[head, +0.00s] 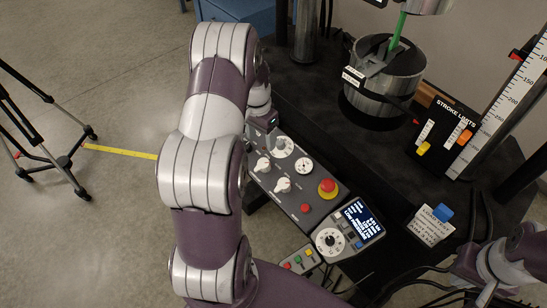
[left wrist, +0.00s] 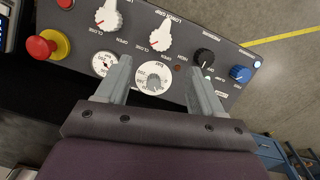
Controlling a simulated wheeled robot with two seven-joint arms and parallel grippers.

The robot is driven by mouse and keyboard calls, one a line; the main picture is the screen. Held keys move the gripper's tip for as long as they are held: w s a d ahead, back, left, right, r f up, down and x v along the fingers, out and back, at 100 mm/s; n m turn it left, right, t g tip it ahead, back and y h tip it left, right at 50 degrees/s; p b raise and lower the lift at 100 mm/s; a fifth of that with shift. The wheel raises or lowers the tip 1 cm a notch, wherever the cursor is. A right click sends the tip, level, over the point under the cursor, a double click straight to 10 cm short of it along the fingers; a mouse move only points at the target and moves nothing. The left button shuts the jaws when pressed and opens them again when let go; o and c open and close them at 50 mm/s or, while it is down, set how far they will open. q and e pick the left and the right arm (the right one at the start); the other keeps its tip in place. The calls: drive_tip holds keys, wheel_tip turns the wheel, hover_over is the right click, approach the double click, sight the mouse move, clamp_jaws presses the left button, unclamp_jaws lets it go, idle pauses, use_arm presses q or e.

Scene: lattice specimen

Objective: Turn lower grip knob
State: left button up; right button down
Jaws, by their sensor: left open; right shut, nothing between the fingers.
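On the sloping control panel (head: 312,222), two white pointer knobs stand side by side. The lower grip knob, as its small label appears to read, is the white knob (left wrist: 160,35) in the middle of the left wrist view; I take it to be the upper-left white knob (head: 263,164) in the head view. The other white knob (left wrist: 108,17) is next to it. My left gripper (left wrist: 158,80) is open and empty over the panel, its fingers either side of a round gauge (left wrist: 153,78). The lower grip knob is beyond the fingertips. My right gripper's fingers are not visible.
A red emergency stop (head: 327,188) and a display unit (head: 350,230) are right of the knobs. A black knob (left wrist: 203,60) and a blue knob (left wrist: 240,74) sit near the fingers. A metal vessel (head: 383,85) stands behind. My left arm hides part of the panel.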

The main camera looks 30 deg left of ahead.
sight(264, 162)
use_arm(q)
drive_tip(key=f, duration=0.3)
drive_tip(key=f+p, duration=0.1)
drive_tip(key=f, duration=0.7)
drive_tip(key=shift+d+f, duration=0.15)
drive_tip(key=shift+d, duration=0.1)
drive_tip(key=shift+w+f, duration=0.1)
drive_tip(key=shift+f, duration=0.1)
drive_tip(key=c, duration=1.1)
